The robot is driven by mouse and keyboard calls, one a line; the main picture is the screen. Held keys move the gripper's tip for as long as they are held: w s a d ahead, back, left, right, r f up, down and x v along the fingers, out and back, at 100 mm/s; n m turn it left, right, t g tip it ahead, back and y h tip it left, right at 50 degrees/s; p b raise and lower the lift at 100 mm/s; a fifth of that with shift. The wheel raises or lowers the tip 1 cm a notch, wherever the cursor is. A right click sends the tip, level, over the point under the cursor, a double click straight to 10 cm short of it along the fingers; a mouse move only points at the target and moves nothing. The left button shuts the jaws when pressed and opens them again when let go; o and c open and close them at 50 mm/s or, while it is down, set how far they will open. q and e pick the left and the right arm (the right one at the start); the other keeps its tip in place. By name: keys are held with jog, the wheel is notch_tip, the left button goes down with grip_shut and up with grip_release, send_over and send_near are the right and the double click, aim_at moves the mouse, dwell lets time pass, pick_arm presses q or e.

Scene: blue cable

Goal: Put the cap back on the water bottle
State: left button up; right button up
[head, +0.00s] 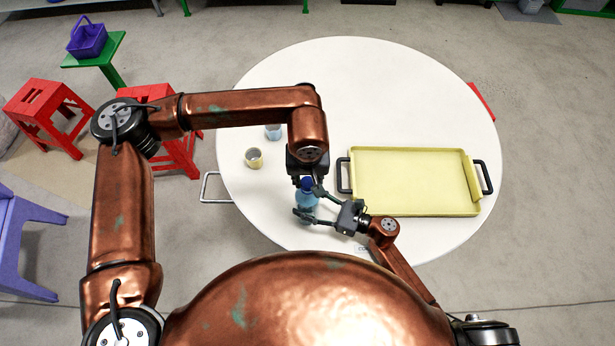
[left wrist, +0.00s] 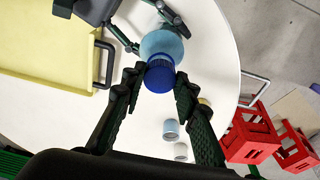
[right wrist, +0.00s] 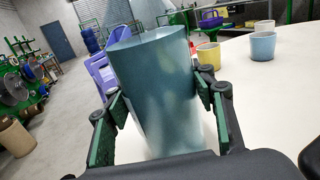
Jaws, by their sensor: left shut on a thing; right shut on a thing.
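The blue water bottle (head: 306,201) stands upright near the table's front edge, its body also in the left wrist view (left wrist: 163,44). The dark blue cap (left wrist: 159,79) sits at the bottle's top, in line with the neck; I cannot tell whether it is seated. My left gripper (head: 307,181) comes from above and is shut on the cap, one finger on each side. My right gripper (head: 309,203) reaches in from the right and is shut around the bottle body, which fills the middle of the right wrist view (right wrist: 160,90). The cap does not show there.
A yellow tray (head: 413,180) with dark handles lies right of the bottle on the round white table (head: 340,75). A yellowish cup (head: 254,158) and a light blue cup (head: 273,132) stand to the left. Red stools (head: 45,112) stand off the table. The table's back is clear.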

pick_arm(q)
jog(key=shift+f, duration=0.55)
dwell(0.5)
jog(key=m+h, duration=0.1)
jog(key=m, duration=0.6)
jog(key=shift+a, duration=0.15)
jog(key=m, duration=0.3)
jog(key=m+g, duration=0.1)
jog(key=m, duration=0.2)
jog(key=shift+w+m+h, duration=0.1)
jog(key=shift+m+h, duration=0.2)
jog(key=o, duration=0.7)
jog(key=shift+o, duration=0.2)
jog(key=shift+r, duration=0.1)
jog(key=shift+r, duration=2.15)
jog(key=shift+c, duration=0.4)
